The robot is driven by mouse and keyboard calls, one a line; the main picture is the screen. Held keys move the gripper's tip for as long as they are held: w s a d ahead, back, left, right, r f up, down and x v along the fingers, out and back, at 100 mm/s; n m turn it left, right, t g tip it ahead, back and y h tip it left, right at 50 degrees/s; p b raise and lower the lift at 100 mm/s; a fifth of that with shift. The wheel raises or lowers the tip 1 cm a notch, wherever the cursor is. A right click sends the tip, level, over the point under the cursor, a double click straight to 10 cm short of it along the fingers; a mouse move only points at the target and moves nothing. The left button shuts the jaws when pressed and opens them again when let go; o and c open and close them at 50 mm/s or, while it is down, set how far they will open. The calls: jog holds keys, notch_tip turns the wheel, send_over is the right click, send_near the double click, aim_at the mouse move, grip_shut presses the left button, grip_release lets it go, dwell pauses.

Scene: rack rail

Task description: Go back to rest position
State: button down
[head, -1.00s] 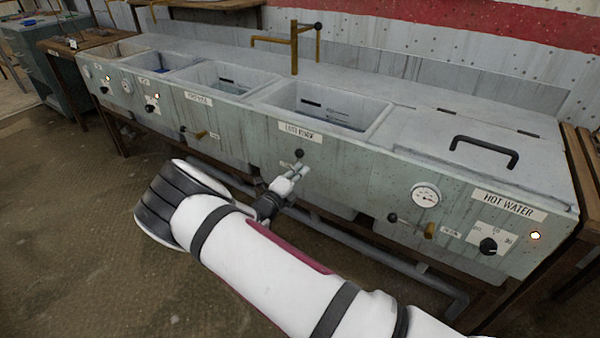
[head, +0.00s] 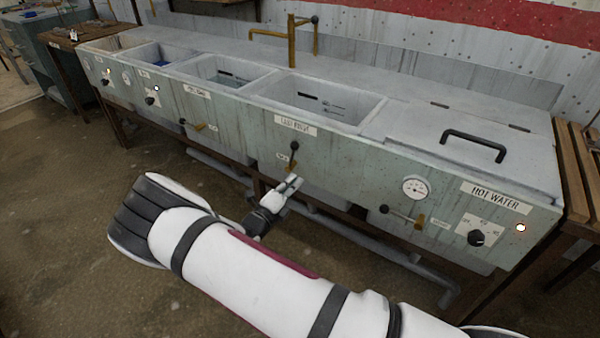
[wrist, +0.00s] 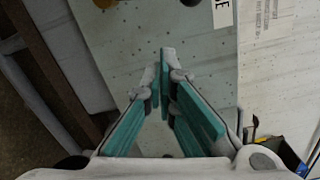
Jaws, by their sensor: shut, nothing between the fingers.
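My gripper (head: 290,184) is in front of the bench's front panel, a little below the black-knobbed lever (head: 293,155) under the label "LAST RINSE". It looks apart from the lever. In the wrist view my gripper (wrist: 160,65) has its teal-padded fingers meeting at the tips, with nothing between them. The pale green panel (wrist: 190,30) fills the space beyond the fingertips. My white arm reaches in from the lower right of the head view and bends at the elbow on the left.
The long sink bench (head: 360,165) has several open basins, a brass tap (head: 292,40) and a closed lid with a black handle (head: 473,145) at right. Another lever (head: 400,214) juts out under the gauge (head: 416,188). A wooden slatted stand (head: 580,170) is at right. The floor at left is clear.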

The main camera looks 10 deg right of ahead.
jog(key=s+d+r+m+g+y, duration=0.1)
jog(key=s+d+r+m+g, duration=0.6)
jog(key=s+r+m, duration=0.4)
jog(key=s+d+r+m+g+y, duration=0.1)
jog(key=s+d+r+m+g, duration=0.55)
jog(key=s+r+m, duration=0.4)
jog(key=s+r+m+g+y, duration=0.2)
jog(key=s+r+m+y, duration=0.4)
jog(key=s+m, duration=0.7)
jog(key=s+a+r+m+t+y, duration=0.1)
jog(key=s+a+m+t+y, duration=0.2)
jog(key=s, duration=0.4)
jog(key=s+a+r+m+y, duration=0.1)
jog(key=s+a+r+m, duration=0.15)
jog(key=s+m, duration=0.4)
notch_tip(320, 180, up, 18)
jog(key=n+t+p, duration=0.1)
jog(key=t+p, duration=0.2)
jog(key=p, duration=1.4)
jog(key=shift+w+a+r+p, duration=0.15)
jog(key=shift+a+p, duration=0.15)
dwell(0.4)
